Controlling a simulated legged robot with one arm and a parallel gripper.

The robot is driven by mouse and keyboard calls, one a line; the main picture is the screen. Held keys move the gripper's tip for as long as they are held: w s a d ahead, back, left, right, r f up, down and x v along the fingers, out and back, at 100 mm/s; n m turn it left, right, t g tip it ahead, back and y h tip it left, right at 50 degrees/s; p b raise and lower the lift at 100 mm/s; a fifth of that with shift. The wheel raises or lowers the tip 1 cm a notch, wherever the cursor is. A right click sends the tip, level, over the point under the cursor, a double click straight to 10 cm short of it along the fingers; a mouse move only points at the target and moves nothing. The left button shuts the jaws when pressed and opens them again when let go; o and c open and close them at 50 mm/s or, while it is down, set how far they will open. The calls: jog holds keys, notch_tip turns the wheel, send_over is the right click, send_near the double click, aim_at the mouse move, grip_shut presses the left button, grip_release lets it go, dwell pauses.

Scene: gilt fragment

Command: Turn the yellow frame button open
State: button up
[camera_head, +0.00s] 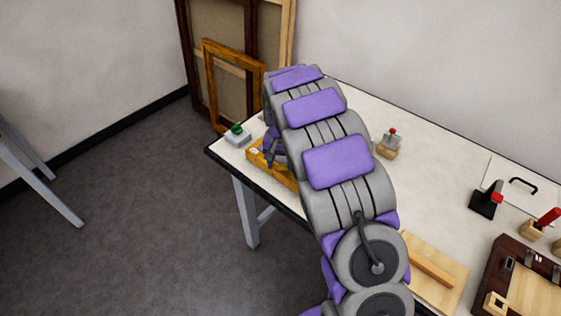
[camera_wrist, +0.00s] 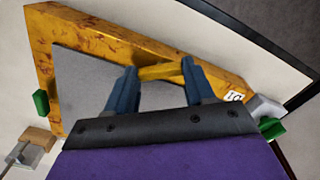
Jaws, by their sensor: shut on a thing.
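The gilt frame fragment (camera_head: 285,177) lies on the white table near its front left end, partly hidden by my arm. In the wrist view the mottled gold frame (camera_wrist: 95,33) runs across the top and down the left side, around a grey area. The yellow button (camera_wrist: 160,72) is a short bar at the inner edge of the frame's long side. My gripper (camera_wrist: 158,70) has its two blue-grey fingers at either end of this bar, shut on it. In the head view my gripper (camera_head: 271,151) is low over the frame, and the button is hidden.
A grey block with a green knob (camera_head: 237,132) stands just left of the frame. A wooden block with a red-tipped grey fitting (camera_head: 389,144) stands behind my arm. A black stand (camera_head: 486,201) and a dark wooden box (camera_head: 497,269) are at right.

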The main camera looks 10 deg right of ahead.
aim_at(280, 164)
jog(key=shift+r+p, duration=0.15)
jog(key=shift+p, duration=0.25)
jog(key=m+p, duration=0.2)
jog(key=p, duration=0.1)
jog(key=shift+r+m, duration=0.15)
jog(key=shift+m, duration=0.25)
jog(key=shift+w+m+p, duration=0.15)
jog(key=shift+m+p, duration=1.5)
jog(key=shift+m, duration=0.15)
jog(key=shift+f, duration=0.2)
jog(key=o, duration=1)
jog(key=shift+o, duration=0.2)
notch_tip(280, 164, up, 17)
jog(key=p, duration=0.2)
